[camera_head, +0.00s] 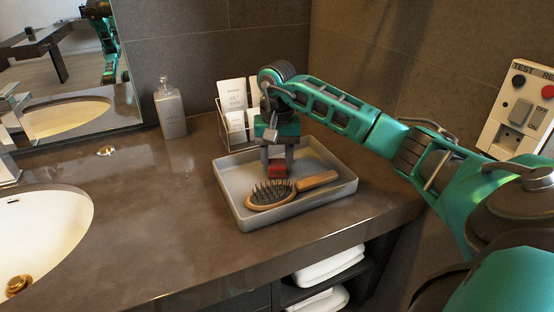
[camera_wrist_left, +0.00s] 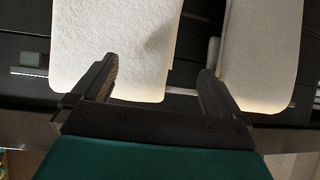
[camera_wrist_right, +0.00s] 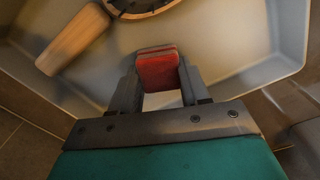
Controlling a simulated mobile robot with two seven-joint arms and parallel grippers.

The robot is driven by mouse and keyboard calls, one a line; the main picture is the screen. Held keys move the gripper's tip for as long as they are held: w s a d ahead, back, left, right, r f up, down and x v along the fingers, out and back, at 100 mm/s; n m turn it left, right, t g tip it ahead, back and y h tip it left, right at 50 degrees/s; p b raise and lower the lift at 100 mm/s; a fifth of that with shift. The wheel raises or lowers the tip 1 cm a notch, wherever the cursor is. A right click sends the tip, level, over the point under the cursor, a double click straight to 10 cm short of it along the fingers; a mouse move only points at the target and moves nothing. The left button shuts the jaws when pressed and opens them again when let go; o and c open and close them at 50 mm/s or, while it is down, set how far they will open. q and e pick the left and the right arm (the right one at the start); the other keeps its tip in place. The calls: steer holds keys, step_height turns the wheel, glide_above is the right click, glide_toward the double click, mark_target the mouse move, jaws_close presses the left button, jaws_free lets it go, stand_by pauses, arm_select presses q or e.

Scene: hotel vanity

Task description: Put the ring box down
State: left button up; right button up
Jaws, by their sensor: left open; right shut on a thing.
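The red ring box (camera_head: 278,170) is between the fingers of my right gripper (camera_head: 278,160), low inside the grey tray (camera_head: 226,172) on the counter. The right wrist view also shows the ring box (camera_wrist_right: 158,70) between the shut fingers, over the tray floor. I cannot tell whether its underside touches the tray. My left gripper (camera_wrist_left: 155,88) is open and empty, in front of white folded towels (camera_wrist_left: 110,45); it is not in the head view.
A wooden hairbrush (camera_head: 272,193) lies in the tray in front of the ring box. A card holder (camera_head: 236,122) and a soap bottle (camera_head: 170,110) stand behind. The sink (camera_head: 45,225) is at left. The counter between sink and tray is clear.

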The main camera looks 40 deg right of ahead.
mark_target(277, 162)
steer(key=shift+f, duration=0.2)
arm_select(q)
steer(key=shift+s+f, duration=0.1)
arm_select(e)
steer(key=o, duration=1)
steer(key=shift+o, duration=0.2)
steer(key=shift+r, duration=0.1)
steer(key=shift+r, duration=0.25)
arm_select(q)
steer(key=shift+s+a+r+p, duration=0.15)
steer(key=shift+a+r+p, duration=0.2)
steer(key=shift+p, duration=0.35)
arm_select(e)
step_height(277, 162, up, 12)
steer(key=shift+f, duration=0.15)
arm_select(q)
steer(key=shift+s+f, duration=0.1)
